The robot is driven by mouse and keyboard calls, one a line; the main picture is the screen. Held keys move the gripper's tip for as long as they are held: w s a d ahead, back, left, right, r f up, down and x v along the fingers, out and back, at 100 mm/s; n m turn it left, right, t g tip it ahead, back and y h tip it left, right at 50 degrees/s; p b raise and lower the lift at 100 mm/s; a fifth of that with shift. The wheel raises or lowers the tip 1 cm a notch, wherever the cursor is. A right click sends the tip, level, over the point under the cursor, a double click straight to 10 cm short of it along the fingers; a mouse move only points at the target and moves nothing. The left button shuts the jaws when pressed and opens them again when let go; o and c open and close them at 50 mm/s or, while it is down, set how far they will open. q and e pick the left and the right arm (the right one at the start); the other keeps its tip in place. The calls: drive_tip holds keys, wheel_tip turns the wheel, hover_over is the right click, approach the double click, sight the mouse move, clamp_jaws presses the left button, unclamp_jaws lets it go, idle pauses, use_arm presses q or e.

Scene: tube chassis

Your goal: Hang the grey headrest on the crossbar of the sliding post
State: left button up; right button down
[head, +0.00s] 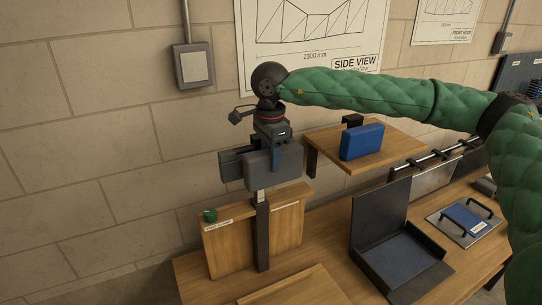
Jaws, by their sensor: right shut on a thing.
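My right gripper (275,152) comes down from above at the end of my green-sleeved arm. It is shut on the grey headrest (258,172), a dark grey block held above the wooden board. The sliding post (262,238) stands upright in front of the board, directly below the headrest in the picture. Its paler upper part (260,197) meets the headrest's lower edge in view. The crossbar cannot be made out clearly; the headrest and gripper cover the post's top. I cannot tell whether headrest and post touch. My left gripper is not in view.
A blue block (362,142) with a black hook stands on a wooden shelf (398,150) to the right. A black open box (405,268) and a metal plate with handles (464,222) are on the workbench (330,238). A grey wall box (192,66) is upper left.

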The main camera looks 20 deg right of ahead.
drive_tip(key=shift+w+f, duration=0.1)
drive_tip(key=shift+f, duration=0.1)
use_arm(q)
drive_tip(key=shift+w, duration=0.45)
use_arm(e)
drive_tip(key=shift+r, duration=0.1)
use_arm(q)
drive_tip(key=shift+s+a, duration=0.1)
use_arm(e)
drive_tip(key=c, duration=0.9)
unclamp_jaws()
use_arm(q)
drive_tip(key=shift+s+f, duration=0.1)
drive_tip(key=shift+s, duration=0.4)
use_arm(e)
drive_tip(key=shift+o, duration=0.4)
drive_tip(key=shift+s, duration=0.2)
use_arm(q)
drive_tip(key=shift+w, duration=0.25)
use_arm(e)
drive_tip(key=shift+r, duration=0.1)
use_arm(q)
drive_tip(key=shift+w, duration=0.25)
use_arm(e)
drive_tip(key=shift+w, duration=0.1)
